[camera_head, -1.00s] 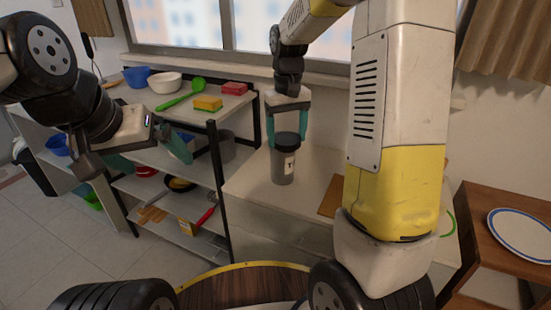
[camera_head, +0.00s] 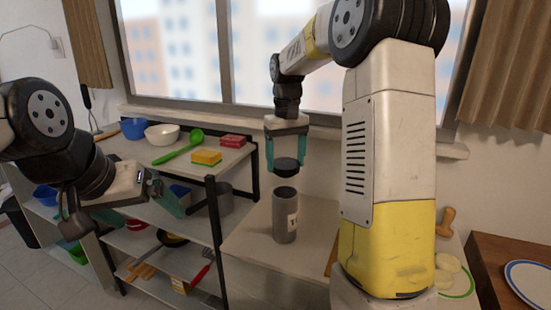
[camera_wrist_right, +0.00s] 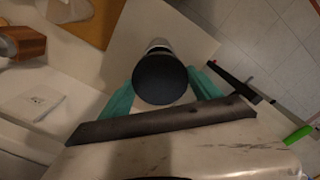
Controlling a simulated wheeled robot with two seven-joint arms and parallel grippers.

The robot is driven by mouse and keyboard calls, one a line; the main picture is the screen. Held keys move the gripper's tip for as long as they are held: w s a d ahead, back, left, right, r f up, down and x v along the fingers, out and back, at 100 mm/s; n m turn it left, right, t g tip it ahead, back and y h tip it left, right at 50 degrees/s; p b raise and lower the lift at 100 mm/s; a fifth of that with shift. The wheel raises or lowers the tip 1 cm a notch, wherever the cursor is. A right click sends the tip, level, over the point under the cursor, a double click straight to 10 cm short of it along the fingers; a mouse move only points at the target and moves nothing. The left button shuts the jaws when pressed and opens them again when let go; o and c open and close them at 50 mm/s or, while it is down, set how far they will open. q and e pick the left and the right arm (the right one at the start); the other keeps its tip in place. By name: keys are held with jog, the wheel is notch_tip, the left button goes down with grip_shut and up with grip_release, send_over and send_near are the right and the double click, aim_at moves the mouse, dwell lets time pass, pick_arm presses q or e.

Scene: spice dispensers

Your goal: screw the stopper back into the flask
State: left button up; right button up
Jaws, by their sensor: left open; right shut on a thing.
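My left gripper (camera_head: 140,204) is open and empty, in front of the shelf unit at left.
The shelf unit (camera_head: 213,225) left of the counter holds bowls, a green spoon (camera_head: 180,146), sponges (camera_head: 206,157) and pans. My right arm hides part of the counter. A plate (camera_head: 530,280) lies on a wooden table at right.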

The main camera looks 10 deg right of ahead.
aim_at(286, 175)
jog(key=shift+f, duration=2.5)
jog(key=shift+f, duration=1)
jog(key=o, duration=0.6)
jog(key=c, duration=0.7)
jog(key=shift+o, duration=0.2)
jog(key=m, duration=0.9)
